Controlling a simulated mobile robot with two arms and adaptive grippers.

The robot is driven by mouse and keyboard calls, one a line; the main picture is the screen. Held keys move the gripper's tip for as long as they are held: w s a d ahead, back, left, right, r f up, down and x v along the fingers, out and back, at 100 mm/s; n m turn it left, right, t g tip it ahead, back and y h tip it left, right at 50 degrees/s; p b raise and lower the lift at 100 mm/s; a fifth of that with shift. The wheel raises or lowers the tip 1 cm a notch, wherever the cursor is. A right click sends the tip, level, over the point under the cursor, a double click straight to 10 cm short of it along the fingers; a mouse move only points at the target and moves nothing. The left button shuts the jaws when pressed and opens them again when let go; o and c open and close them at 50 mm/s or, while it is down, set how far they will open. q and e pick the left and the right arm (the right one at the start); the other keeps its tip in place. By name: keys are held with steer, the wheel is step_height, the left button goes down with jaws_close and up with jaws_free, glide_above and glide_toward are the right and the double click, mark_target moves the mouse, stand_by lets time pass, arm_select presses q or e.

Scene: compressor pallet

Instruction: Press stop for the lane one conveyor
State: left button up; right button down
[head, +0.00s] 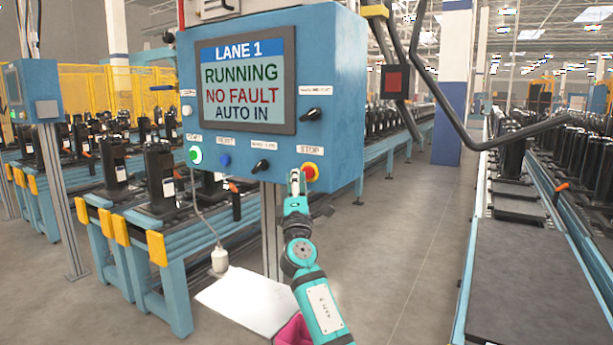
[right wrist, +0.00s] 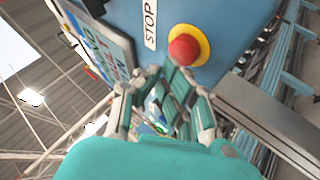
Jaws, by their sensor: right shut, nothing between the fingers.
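The blue control panel (head: 335,80) stands ahead with a screen (head: 243,85) reading LANE 1, RUNNING, NO FAULT, AUTO IN. Its red stop button (head: 309,171) on a yellow ring sits at the lower right under a STOP label; it also shows in the right wrist view (right wrist: 184,48). My right gripper (head: 295,176) is shut and empty, just left of the button in the head view. In the right wrist view its fingers (right wrist: 172,85) are close below the button; I cannot tell whether they touch it. My left gripper is not in view.
The panel also carries a lit green button (head: 195,155), a blue button (head: 225,159) and black selector knobs (head: 260,166). A conveyor with black compressors (head: 160,175) runs behind at left. Another conveyor (head: 520,250) lies at right. Open floor (head: 410,240) lies between.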

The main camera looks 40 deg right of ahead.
steer(key=shift+w+d+b, duration=0.3)
steer(key=shift+d+b, duration=0.3)
steer(key=shift+d, duration=0.1)
stand_by(0.8)
steer(key=shift+a, duration=0.15)
steer(key=shift+s+a+p, duration=0.45)
steer(key=shift+a, duration=0.25)
steer(key=shift+a, duration=0.1)
steer(key=a, duration=0.1)
steer(key=s+a+p, duration=0.1)
steer(key=a, duration=0.1)
steer(key=s+a, duration=0.1)
steer(key=shift+a, duration=0.25)
steer(key=shift+w, duration=0.1)
stand_by(0.8)
